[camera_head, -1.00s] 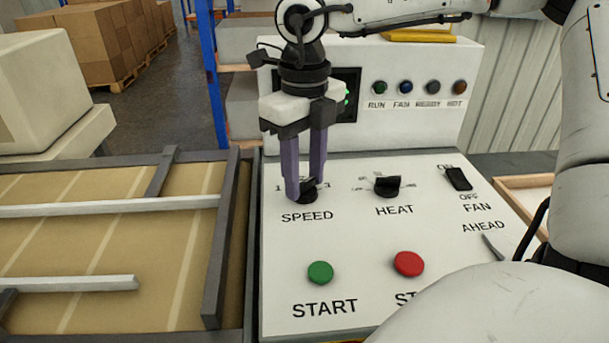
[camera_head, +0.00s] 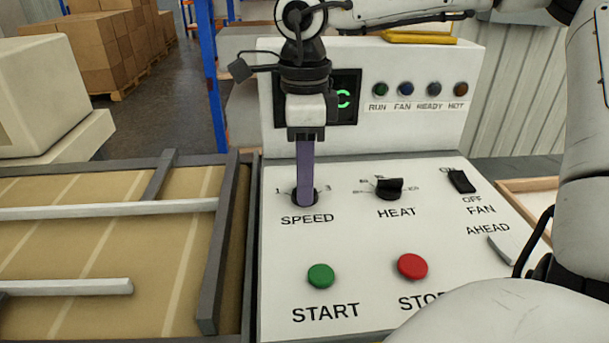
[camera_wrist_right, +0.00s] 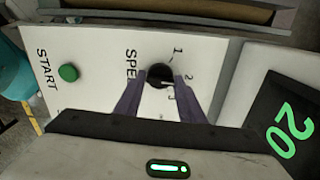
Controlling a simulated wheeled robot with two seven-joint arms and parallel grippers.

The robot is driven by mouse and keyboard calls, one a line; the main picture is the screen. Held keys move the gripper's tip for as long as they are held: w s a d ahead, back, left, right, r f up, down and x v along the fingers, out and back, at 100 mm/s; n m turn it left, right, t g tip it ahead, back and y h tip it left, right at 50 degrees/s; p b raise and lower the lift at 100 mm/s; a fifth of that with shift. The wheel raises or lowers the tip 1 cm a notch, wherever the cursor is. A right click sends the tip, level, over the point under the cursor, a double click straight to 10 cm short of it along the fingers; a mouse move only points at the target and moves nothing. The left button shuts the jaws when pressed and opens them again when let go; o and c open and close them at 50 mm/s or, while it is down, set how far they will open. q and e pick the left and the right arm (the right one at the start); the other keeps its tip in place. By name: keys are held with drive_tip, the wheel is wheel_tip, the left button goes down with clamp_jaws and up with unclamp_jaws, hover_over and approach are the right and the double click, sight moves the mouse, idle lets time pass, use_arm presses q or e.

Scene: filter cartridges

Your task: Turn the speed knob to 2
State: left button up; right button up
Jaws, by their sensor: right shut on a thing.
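The black speed knob (camera_head: 314,197) is on the white sloped panel above the word SPEED. Most of it is hidden behind my right gripper (camera_head: 305,200), which points straight down with its purple fingers in line, one behind the other. In the right wrist view the fingers (camera_wrist_right: 160,80) are on either side of the round knob (camera_wrist_right: 158,72), shut on it. The numbers 1, 2 and 3 (camera_wrist_right: 188,77) curve around the knob. A small pale mark shows at its edge near 2 and 3; I cannot tell exactly which it points to. My left gripper is not in view.
The heat knob (camera_head: 389,187) and fan switch (camera_head: 461,181) are to the right. The green start button (camera_head: 321,276) and red stop button (camera_head: 412,267) are nearer. A display (camera_wrist_right: 285,125) reads 20. A conveyor (camera_head: 212,270) with dark rails lies left.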

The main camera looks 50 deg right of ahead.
drive_tip(key=shift+n, duration=0.4)
drive_tip(key=o, duration=1.1)
drive_tip(key=shift+c, duration=0.2)
wheel_tip(320, 180, up, 10)
drive_tip(key=p, duration=0.1)
drive_tip(key=shift+r, duration=0.2)
